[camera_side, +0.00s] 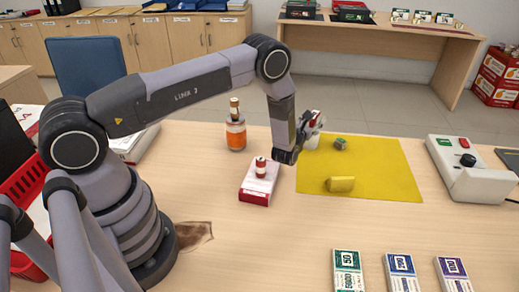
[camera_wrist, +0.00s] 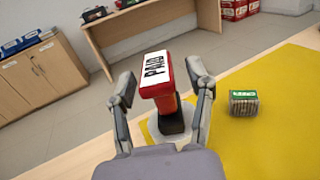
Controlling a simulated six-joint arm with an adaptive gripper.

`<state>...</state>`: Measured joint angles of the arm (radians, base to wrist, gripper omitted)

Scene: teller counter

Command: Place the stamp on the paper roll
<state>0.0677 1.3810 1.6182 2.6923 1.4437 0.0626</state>
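The stamp (camera_wrist: 157,72) has a red top with a white "PAID" label and a dark lower part. In the wrist view it stands between the fingers of my gripper (camera_wrist: 162,88), with a gap on either side. A white rounded thing, seemingly the paper roll (camera_wrist: 154,134), shows under the stamp's dark base; I cannot tell how well they touch. In the side view, my gripper (camera_side: 311,124) is at the left back of the yellow mat, partly hiding the stamp (camera_side: 317,118) and the white roll (camera_side: 312,142).
The yellow mat (camera_side: 385,165) also holds a green-banded bundle (camera_side: 340,143) and a yellow rolled thing (camera_side: 340,184). Left are a red-and-white box (camera_side: 252,190) with a small object on top and an orange bottle (camera_side: 236,136). A grey device (camera_side: 468,178) stands right; banknote bundles (camera_side: 400,270) lie in front.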

